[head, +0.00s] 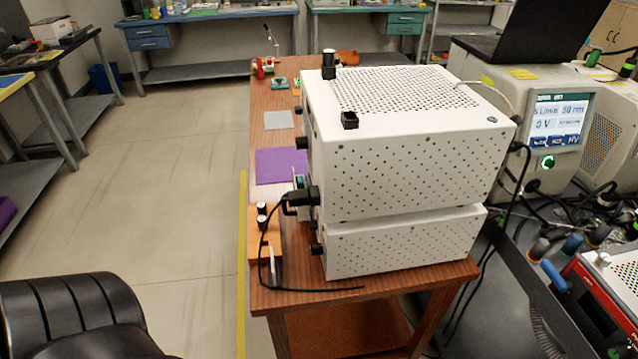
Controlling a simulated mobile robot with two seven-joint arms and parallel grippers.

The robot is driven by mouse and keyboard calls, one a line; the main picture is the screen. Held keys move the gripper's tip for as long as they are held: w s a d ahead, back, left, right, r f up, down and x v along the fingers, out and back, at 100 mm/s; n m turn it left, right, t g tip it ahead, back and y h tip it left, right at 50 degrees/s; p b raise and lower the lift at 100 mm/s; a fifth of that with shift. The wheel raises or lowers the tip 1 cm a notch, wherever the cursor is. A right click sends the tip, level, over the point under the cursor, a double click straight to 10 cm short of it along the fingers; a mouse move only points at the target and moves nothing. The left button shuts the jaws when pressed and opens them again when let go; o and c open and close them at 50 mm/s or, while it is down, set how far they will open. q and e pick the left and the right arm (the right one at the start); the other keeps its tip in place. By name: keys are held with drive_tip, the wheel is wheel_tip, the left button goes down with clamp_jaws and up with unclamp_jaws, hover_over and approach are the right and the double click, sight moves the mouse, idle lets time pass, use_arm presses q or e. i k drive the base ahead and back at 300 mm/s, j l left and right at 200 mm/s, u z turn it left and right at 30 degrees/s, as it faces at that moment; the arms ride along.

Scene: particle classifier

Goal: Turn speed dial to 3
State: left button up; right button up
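No dial scale or number "3" is readable in the head view, so I cannot tell which knob is the speed dial. A white perforated instrument (410,150) stands on a second white box (405,245) on a wooden table. Black knobs stick out of their left-facing sides, including an upper knob (302,143) and a lower knob (317,249). The panels that carry them are seen edge-on and are hidden. Neither of my grippers is in view.
A black cable (266,262) loops over the wooden table (390,290). A purple mat (280,165) lies left of the instrument. A black padded seat (70,310) is at the lower left. Floor (170,200) left of the yellow line is clear. A screened device (558,120) stands right.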

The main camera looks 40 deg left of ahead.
sight(316, 249)
drive_tip(key=k+j+u, duration=0.1)
drive_tip(key=u, duration=0.25)
drive_tip(key=j+u, duration=0.3)
